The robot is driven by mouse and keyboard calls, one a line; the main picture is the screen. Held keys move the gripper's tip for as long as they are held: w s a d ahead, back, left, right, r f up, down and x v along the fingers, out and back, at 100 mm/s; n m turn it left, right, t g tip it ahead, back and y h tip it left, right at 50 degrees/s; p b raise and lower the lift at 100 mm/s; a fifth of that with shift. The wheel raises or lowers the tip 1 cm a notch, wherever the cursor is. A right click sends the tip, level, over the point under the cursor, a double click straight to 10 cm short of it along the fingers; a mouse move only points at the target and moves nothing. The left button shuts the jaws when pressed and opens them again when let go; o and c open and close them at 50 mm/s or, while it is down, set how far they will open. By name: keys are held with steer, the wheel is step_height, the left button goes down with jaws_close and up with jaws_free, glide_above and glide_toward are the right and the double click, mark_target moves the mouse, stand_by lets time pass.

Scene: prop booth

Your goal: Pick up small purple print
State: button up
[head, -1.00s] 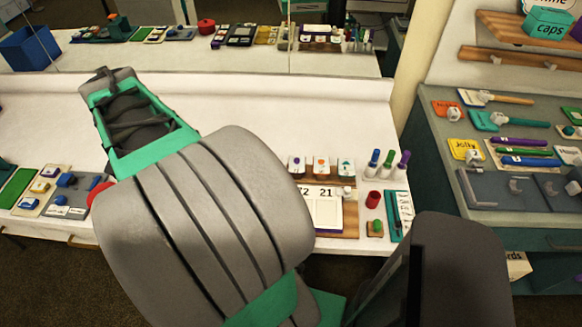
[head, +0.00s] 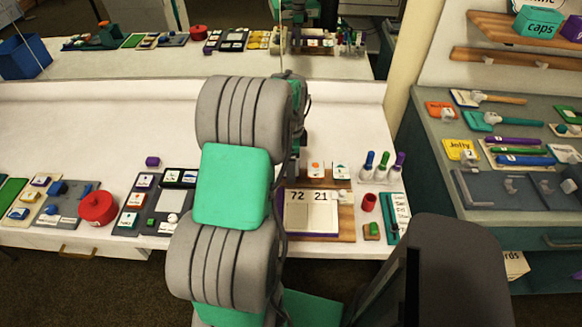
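On the wooden rack behind the number board, an orange print card (head: 315,169) and a teal print card (head: 341,172) stand upright. The spot to their left, where a card with a small purple print stood earlier, is hidden behind my arm. My gripper (head: 296,150) is at that spot, mostly covered by my arm links. Its fingers cannot be made out, nor whether they touch or hold anything. A small purple block (head: 152,161) lies apart on the white table, left of my arm.
The number board (head: 310,208) reads 72 and 21. A red pot (head: 97,208) and a dark tile board (head: 158,200) are on the left. The table's back strip is clear.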

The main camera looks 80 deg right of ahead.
steer(key=shift+f, duration=0.35)
stand_by(0.4)
steer(key=c, duration=1.4)
